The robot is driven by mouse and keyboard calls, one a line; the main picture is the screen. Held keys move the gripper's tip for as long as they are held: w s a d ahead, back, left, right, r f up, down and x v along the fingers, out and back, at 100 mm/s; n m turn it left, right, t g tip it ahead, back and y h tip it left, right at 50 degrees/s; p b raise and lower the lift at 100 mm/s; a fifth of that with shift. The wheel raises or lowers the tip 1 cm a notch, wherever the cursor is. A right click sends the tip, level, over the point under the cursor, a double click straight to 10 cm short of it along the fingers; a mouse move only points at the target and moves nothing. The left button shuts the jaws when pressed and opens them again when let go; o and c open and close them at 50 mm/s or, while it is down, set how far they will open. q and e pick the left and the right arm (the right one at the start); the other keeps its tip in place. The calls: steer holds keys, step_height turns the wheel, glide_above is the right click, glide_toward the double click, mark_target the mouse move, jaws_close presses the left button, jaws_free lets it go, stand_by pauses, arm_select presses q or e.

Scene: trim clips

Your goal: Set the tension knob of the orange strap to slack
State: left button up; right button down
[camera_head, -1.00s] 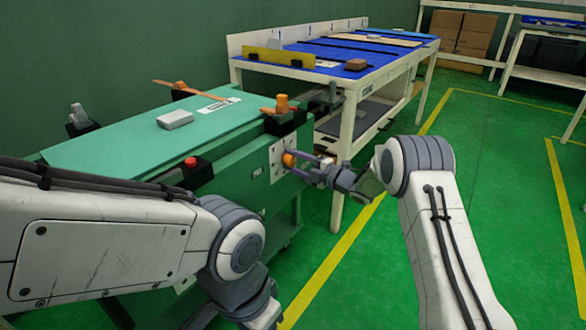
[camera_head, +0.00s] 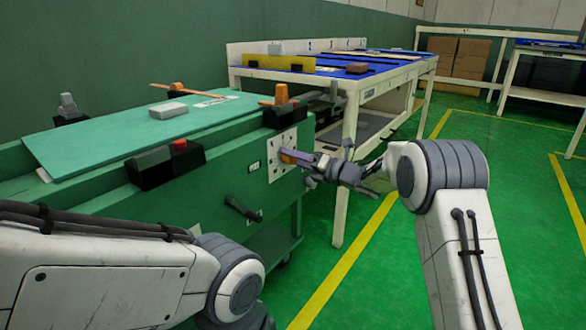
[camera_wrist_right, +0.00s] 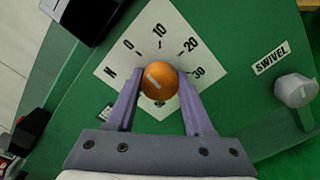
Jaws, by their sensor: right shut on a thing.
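The round orange knob (camera_wrist_right: 160,82) sits on a white dial plate (camera_wrist_right: 187,38) marked 0, 10, 20 and 30. A short pale line on the knob slants towards the upper left. My right gripper (camera_wrist_right: 160,88) is shut on the knob, with one purple finger on each side. In the head view the knob (camera_head: 287,156) is on the green bench's end panel, partly hidden by my right gripper (camera_head: 298,158). My left gripper is out of view.
A grey knob (camera_wrist_right: 295,90) beside a SWIVEL label is right of the dial in the wrist view. A black box with a red button (camera_head: 178,145) is on the bench front. A black handle (camera_head: 240,209) sticks out below. A blue-topped table (camera_head: 350,84) stands behind.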

steer(key=shift+f+n+b, duration=0.15)
steer(key=shift+n+b, duration=0.35)
steer(key=shift+b, duration=0.1)
steer(key=shift+c, duration=1.4)
jaws_free()
steer(key=p+v, duration=0.3)
steer(key=v, duration=0.7)
steer(key=shift+s+d+p, duration=0.15)
steer(key=shift+d+p, duration=0.1)
steer(key=shift+p, duration=0.05)
